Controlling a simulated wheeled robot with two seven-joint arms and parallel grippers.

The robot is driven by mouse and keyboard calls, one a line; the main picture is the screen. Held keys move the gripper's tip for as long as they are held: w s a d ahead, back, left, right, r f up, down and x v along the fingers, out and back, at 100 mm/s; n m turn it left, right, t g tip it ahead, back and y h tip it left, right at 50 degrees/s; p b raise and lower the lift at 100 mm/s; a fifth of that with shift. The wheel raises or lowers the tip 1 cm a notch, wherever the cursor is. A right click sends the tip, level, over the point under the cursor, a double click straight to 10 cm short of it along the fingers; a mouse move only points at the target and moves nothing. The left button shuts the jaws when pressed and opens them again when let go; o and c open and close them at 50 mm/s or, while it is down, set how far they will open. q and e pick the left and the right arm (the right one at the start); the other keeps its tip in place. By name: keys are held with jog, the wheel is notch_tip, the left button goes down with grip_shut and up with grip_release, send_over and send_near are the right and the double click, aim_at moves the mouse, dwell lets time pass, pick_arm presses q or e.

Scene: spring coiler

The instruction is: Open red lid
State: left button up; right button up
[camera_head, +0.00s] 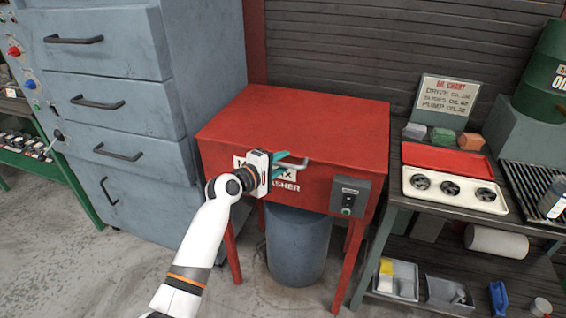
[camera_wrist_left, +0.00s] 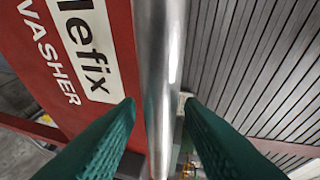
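The red lid (camera_head: 300,118) is the broad flat top of the red parts washer (camera_head: 320,193) in the head view, and it lies closed. A metal bar handle (camera_head: 296,166) sticks out at its front; it runs upright through the left wrist view (camera_wrist_left: 160,70). My left gripper (camera_head: 289,163) is at this handle. In the left wrist view its two green fingers (camera_wrist_left: 159,106) stand on either side of the bar, with small gaps showing at the tips, so it looks open. My right gripper is not in view.
A grey drawer cabinet (camera_head: 103,65) stands close on the left. A dark control box (camera_head: 349,196) is on the washer's front right. A blue-grey drum (camera_head: 297,245) stands beneath. At right, a workbench (camera_head: 400,212) holds a white case (camera_head: 455,190) with its own red lid open.

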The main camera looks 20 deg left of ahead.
pick_arm(q)
jog(key=shift+w+d+f, duration=0.15)
jog(key=shift+w+d, duration=0.1)
jog(key=shift+w, duration=0.35)
jog(key=shift+s+f, duration=0.1)
grip_shut()
